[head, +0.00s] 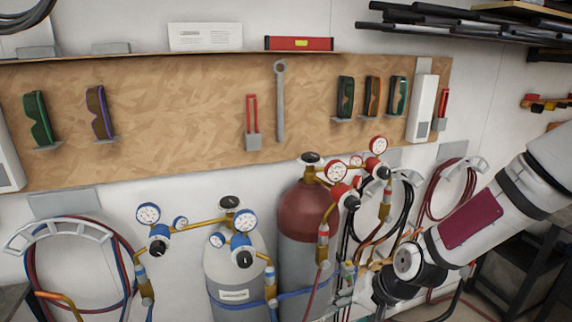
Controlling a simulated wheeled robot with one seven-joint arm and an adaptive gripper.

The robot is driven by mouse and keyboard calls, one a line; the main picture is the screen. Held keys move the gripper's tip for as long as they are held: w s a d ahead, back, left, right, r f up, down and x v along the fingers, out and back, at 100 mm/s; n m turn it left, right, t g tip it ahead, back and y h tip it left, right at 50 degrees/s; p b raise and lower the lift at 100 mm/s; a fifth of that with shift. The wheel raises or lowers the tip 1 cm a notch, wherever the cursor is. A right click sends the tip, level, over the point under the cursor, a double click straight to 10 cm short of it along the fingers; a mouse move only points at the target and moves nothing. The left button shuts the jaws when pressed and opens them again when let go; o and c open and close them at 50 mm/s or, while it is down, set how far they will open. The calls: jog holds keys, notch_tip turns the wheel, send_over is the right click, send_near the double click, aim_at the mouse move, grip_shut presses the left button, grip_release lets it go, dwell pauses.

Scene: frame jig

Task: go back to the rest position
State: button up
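My arm comes in from the right edge and slopes down to the left in the head view. Its dark end, with my gripper (385,289), is low in the picture, right of the red-topped gas cylinder (305,212). It overlaps the hoses and fittings there in the picture. The fingers are dark and hard to make out, so I cannot tell whether they are open or shut, or whether they touch anything.
A grey cylinder (232,267) with gauges stands left of the red-topped one. Coiled hoses (448,190) hang on the wall near my arm. A tool board (190,115) holds glasses and a wrench (280,105). Dark bars (450,20) lie on a shelf, upper right.

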jog(key=s+d+r+n+h+b, duration=0.1)
jog(key=s+d+r+n+h, duration=0.15)
jog(key=r, duration=0.45)
jog(key=s+d+r+n+h+b, duration=0.1)
jog(key=s+d+r+h, duration=0.15)
jog(key=r, duration=0.55)
jog(key=s+r+t+b, duration=0.2)
jog(key=s+r, duration=0.7)
jog(key=s, duration=0.1)
jog(key=shift+r+y, duration=0.25)
jog(key=shift+y, duration=0.05)
jog(key=shift+a+n, duration=0.1)
jog(key=shift+n, duration=0.15)
dwell(0.8)
